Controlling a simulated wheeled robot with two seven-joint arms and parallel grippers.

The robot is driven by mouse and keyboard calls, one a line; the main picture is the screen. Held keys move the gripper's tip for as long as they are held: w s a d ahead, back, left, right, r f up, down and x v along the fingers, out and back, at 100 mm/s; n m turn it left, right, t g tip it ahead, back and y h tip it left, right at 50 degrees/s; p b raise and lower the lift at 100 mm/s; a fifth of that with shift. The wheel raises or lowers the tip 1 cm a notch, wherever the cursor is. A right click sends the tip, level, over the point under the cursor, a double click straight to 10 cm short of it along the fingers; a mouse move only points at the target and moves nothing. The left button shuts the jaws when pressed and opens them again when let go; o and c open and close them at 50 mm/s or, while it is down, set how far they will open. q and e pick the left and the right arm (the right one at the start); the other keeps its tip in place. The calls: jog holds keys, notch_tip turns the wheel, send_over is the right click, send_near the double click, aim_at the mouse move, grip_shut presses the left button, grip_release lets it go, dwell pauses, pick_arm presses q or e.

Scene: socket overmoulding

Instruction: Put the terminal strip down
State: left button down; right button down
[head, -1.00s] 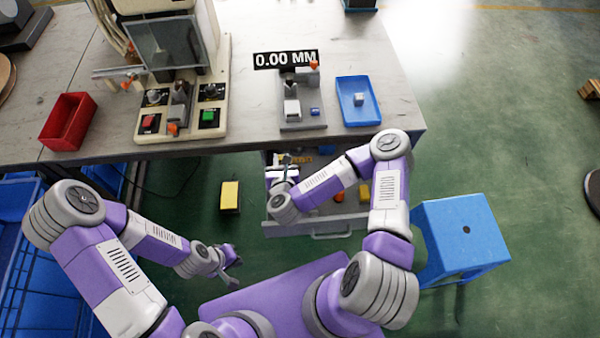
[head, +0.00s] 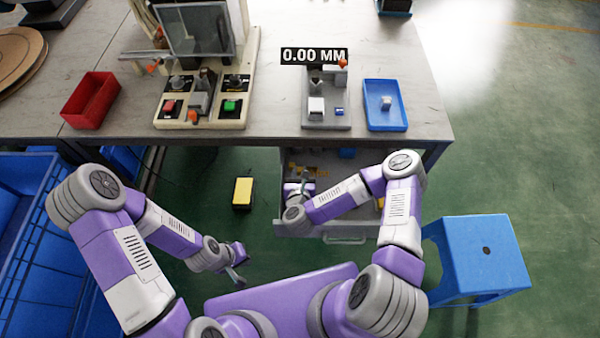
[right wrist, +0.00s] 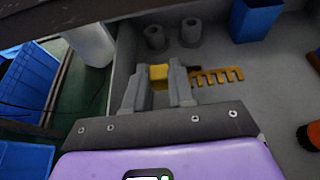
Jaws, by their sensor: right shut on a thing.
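In the right wrist view, the terminal strip (right wrist: 217,77) is a yellow, comb-like piece with several teeth pointing down in the picture. It runs out to the right from my right gripper (right wrist: 163,84), and a yellow part shows between the fingers. The right gripper is shut on the strip, low inside a grey drawer (right wrist: 275,75); I cannot tell whether the strip touches the drawer floor. In the head view, my right gripper (head: 300,186) is over the open drawer, mostly hidden by its arm. My left gripper (head: 238,277) hangs in front of the bench, too small to judge its opening.
In the right wrist view, two grey cylinders (right wrist: 191,30) and a blue bin (right wrist: 255,18) stand beyond the strip, with an orange-and-black thing (right wrist: 309,136) at right. The bench (head: 420,110) edge overhangs the drawer. A blue stool (head: 480,255) stands at right.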

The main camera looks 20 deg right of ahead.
jog(key=shift+f, duration=0.45)
jog(key=c, duration=1)
grip_release()
jog(key=shift+o, duration=0.2)
jog(key=shift+r, duration=0.15)
jog(key=shift+r, duration=0.35)
jog(key=p+v, duration=1.2)
jog(key=p, duration=0.2)
jog(key=shift+r, duration=0.2)
